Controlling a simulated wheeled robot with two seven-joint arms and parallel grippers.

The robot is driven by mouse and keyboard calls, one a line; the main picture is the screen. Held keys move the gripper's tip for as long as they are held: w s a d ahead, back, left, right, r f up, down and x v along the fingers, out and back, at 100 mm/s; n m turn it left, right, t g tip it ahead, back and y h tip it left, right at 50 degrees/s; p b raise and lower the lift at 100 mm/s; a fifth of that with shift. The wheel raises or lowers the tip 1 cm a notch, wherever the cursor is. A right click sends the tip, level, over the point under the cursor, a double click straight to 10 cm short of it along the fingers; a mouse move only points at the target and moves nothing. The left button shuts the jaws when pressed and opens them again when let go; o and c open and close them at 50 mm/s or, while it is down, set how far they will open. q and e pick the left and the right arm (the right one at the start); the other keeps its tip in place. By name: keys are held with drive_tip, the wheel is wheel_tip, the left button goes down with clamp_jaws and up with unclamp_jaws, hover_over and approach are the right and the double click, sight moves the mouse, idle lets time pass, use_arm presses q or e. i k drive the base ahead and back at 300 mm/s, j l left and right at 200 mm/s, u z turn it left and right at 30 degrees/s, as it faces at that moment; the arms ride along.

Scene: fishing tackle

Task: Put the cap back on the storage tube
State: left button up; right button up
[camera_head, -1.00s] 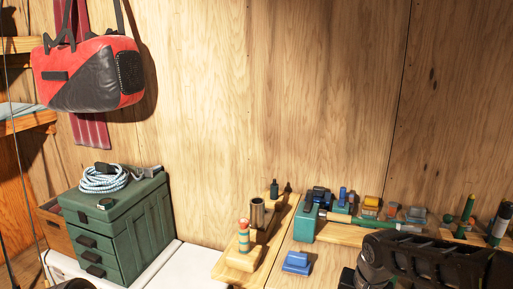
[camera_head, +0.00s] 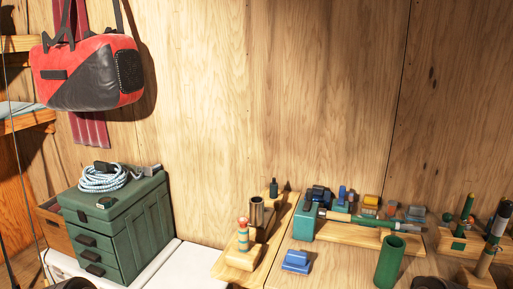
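An upright green tube (camera_head: 390,262) stands near the front of the wooden bench, right of centre. Its top looks open and dark inside, with no cap on it. I cannot pick out a loose cap for certain. Neither of my grippers can be made out. A dark rounded part at the bottom edge, just right of the tube, may belong to my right arm; its fingers are not visible.
A blue block (camera_head: 296,262) lies left of the tube. A long rack (camera_head: 345,231) with a green rod lies behind it. Wooden holders (camera_head: 480,275) with upright tubes stand at right. A green drawer box (camera_head: 117,222) stands at left.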

sight(392, 252)
drive_tip(key=z, duration=1.25)
